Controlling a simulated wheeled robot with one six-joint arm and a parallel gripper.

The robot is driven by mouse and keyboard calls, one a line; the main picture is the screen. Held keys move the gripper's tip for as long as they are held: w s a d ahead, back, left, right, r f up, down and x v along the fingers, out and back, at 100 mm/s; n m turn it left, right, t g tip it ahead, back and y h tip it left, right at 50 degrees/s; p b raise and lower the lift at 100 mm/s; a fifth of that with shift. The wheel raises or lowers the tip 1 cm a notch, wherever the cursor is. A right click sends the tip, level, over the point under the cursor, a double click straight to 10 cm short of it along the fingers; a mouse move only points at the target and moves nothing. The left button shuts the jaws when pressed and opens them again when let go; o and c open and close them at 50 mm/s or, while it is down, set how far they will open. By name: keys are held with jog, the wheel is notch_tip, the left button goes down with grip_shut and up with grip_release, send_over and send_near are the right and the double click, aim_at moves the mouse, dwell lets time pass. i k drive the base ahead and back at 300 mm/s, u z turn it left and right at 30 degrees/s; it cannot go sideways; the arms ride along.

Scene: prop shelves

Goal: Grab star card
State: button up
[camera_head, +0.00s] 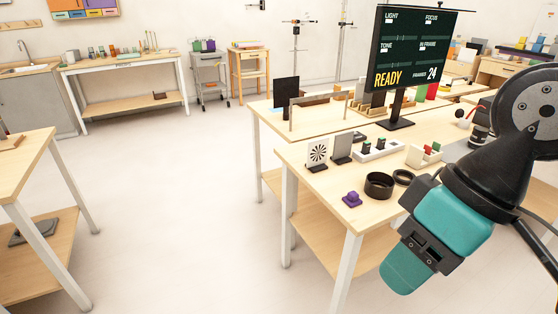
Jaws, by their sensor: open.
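A white card with a black starburst pattern (317,152) stands upright near the left back edge of the near table (300,173). It seems to rest in a small dark base. A plain grey card (342,147) stands just to its right. My gripper (408,268) hangs at the lower right, in front of the table's near edge and well apart from the starburst card. It is open and holds nothing that I can see. Its fingertips are hard to make out from this angle.
A purple knobbed piece (351,199), black rings (379,185) and a white strip with dark and green pieces (378,150) share the tabletop. A dark screen (412,50) reading READY stands behind. Another table (22,160) is at left. Open floor (180,200) lies between.

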aim_at(317, 149)
jog(key=u, duration=0.5)
jog(key=i, duration=0.55)
jog(key=u, duration=0.4)
jog(key=i, duration=1.3)
jog(key=z, duration=0.7)
